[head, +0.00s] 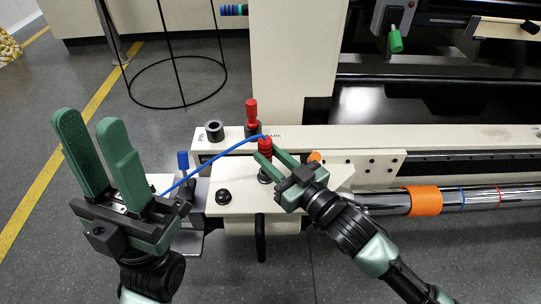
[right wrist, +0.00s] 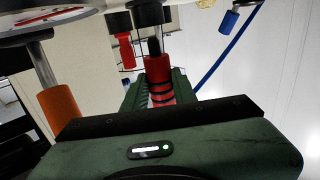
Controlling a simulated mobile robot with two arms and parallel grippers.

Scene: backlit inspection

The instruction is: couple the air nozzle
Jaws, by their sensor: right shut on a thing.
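The air nozzle is a red ribbed piece (head: 265,147) with a blue hose (head: 220,157) running from it down to the left. My right gripper (head: 268,160) is shut on it, and its green fingers lie along the red body. In the right wrist view the red nozzle (right wrist: 159,75) sits between the fingers, in line with a dark stem (right wrist: 154,46). I cannot tell whether the two are joined. A dark fitting on the cream plate is partly hidden below the nozzle. My left gripper (head: 90,120) is open and empty, fingers up, at the left.
A second red piece (head: 251,112) stands behind the nozzle. A black ring fitting (head: 214,131), a black knob (head: 223,197) and a blue fitting (head: 183,160) are nearby. An orange-banded bar (head: 424,200) runs right. A wire stand (head: 175,82) is behind left.

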